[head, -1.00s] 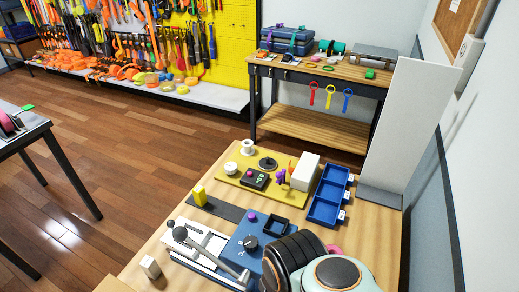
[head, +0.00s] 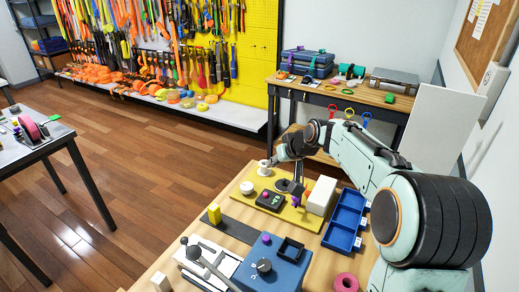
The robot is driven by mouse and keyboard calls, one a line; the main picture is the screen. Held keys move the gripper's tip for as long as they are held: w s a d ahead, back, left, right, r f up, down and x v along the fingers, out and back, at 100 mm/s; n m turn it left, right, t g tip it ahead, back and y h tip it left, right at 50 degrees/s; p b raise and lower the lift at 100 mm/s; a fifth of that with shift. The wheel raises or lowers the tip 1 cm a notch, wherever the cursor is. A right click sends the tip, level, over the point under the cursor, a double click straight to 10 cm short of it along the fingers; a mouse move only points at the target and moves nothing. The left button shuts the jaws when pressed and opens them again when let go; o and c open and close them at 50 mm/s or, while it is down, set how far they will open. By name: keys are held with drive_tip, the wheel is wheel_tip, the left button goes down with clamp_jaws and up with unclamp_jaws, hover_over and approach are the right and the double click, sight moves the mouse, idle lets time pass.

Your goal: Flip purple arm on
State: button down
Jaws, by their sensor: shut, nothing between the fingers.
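The purple arm (head: 296,201) is a small purple piece on the yellow board (head: 287,216), beside the left face of a white box (head: 321,195). It is small and partly covered by my gripper, so I cannot tell which way it is turned. My gripper (head: 297,187) is shut and empty, pointing down over the board. Its tips are right at or just above the purple arm; I cannot tell if they touch. A small orange-red piece (head: 308,187) shows between my gripper and the white box.
A dark button box (head: 270,200) and a white spool (head: 264,168) stand left of my gripper on the board. A blue divided tray (head: 346,222) lies to the right. A blue box with a knob (head: 275,268) and a pink ring (head: 346,283) are nearer.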

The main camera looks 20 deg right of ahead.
drive_tip(key=s+d+f+m, duration=0.2)
drive_tip(key=d+f, duration=0.5)
drive_tip(key=d, duration=0.2)
drive_tip(key=s+d+f+m, duration=0.1)
drive_tip(key=d+f+m, duration=0.2)
drive_tip(key=d+f, duration=0.4)
drive_tip(key=shift+s+d+f, duration=0.15)
drive_tip(key=shift+s+d, duration=0.2)
drive_tip(key=shift+d, duration=0.55)
drive_tip(key=x, duration=0.9)
drive_tip(key=shift+f, duration=0.15)
drive_tip(key=shift+w+a, duration=1.1)
drive_tip(key=shift+a, duration=0.1)
drive_tip(key=shift+w+a, duration=0.3)
drive_tip(key=shift+a, duration=0.15)
